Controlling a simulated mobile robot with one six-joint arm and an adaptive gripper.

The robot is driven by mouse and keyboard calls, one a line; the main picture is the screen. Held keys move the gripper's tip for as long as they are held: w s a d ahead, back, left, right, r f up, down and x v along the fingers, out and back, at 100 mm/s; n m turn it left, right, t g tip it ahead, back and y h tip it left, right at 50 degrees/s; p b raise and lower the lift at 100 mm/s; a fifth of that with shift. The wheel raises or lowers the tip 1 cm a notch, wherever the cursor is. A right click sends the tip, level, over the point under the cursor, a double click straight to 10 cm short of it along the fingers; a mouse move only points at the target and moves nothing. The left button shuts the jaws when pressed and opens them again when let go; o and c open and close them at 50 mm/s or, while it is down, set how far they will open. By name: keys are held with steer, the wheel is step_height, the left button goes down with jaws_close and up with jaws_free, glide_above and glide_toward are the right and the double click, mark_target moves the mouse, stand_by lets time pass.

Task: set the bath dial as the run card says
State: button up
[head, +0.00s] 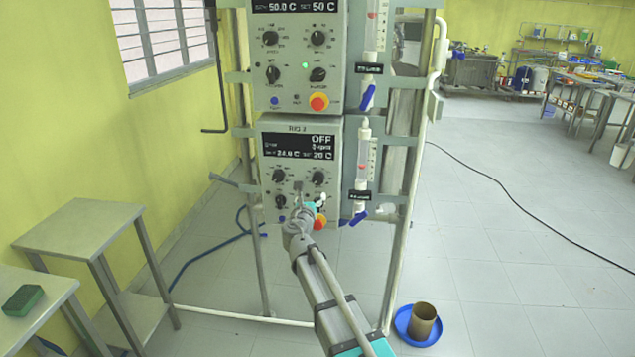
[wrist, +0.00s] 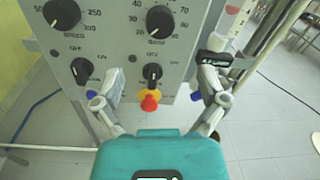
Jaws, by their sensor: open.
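The lower rig's control panel (head: 299,150) reads "OFF", 0 rpm, about 24.0 C, and a set value of 20 C. Its bath dial (head: 318,177) is the black right-hand knob, also in the wrist view (wrist: 160,22) at top centre. Its printed scale runs up to 80, and its pointer appears near the low end. My gripper (head: 309,197) is in front of the panel's lower part. In the wrist view my gripper (wrist: 162,70) is open and empty, its fingers spread either side of the lower right switch, below the bath dial. No readable run card shows.
A speed dial (wrist: 62,13) is left of the bath dial. Below are a left switch (wrist: 82,70), a right switch (wrist: 152,72) and a red-and-yellow stop button (wrist: 150,99). A flowmeter (head: 362,165) with a blue valve stands right. A similar panel (head: 297,60) is above.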

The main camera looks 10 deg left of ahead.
mark_target(317, 181)
steer(key=w, duration=1)
steer(key=shift+w+d, duration=0.3)
steer(key=shift+d, duration=0.1)
steer(key=c, duration=1.1)
steer(key=shift+c, duration=0.2)
